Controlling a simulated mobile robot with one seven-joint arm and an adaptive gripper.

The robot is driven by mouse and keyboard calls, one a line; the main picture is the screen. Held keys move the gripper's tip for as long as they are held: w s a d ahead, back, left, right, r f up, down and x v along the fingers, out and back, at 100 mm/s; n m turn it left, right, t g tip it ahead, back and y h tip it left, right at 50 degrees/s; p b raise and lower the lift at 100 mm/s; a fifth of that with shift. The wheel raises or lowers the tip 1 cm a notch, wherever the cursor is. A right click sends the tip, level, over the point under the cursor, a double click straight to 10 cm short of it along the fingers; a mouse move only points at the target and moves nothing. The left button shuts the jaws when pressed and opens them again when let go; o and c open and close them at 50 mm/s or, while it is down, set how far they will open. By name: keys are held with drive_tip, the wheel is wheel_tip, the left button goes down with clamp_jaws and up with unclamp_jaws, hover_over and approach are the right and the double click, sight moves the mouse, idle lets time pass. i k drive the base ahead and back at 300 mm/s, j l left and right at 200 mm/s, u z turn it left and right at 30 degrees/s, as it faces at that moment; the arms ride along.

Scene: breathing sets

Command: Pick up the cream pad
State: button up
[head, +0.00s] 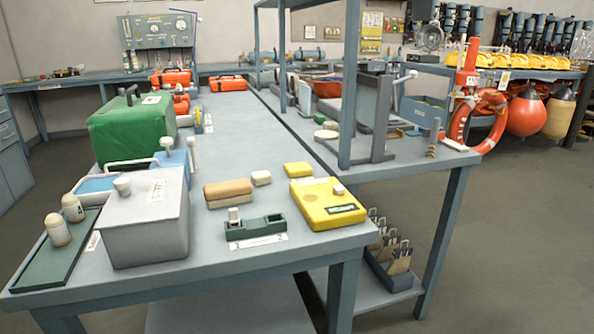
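A small cream pad (261,178) lies flat on the grey-blue workbench (238,138), between a tan block and a yellow block. A larger tan block (228,189) with a paler lower part lies to its left and nearer. A pale, rounded flat piece (326,134) lies farther back, across the gap on the right-hand bench. I cannot tell for certain which of these pale pieces is the one named, but the small one looks most cream. My gripper is not in view.
A yellow device (327,204), a small yellow block (298,169) and a dark green holder (254,227) stand close around the pad. A grey box (146,225) and a green case (132,128) stand left. A shelf post (350,85) rises at right. The bench middle is clear.

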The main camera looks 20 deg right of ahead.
sight(262, 177)
drive_tip(key=i+j+z, duration=0.1)
drive_tip(key=j+z, duration=0.2)
drive_tip(key=z, duration=0.15)
drive_tip(key=j+z, duration=0.3)
drive_tip(key=z, duration=0.2)
drive_tip(key=i+j+z, duration=0.2)
drive_tip(key=i+j, duration=0.15)
drive_tip(key=i, duration=0.25)
drive_tip(key=i+j, duration=0.2)
drive_tip(key=i, duration=0.15)
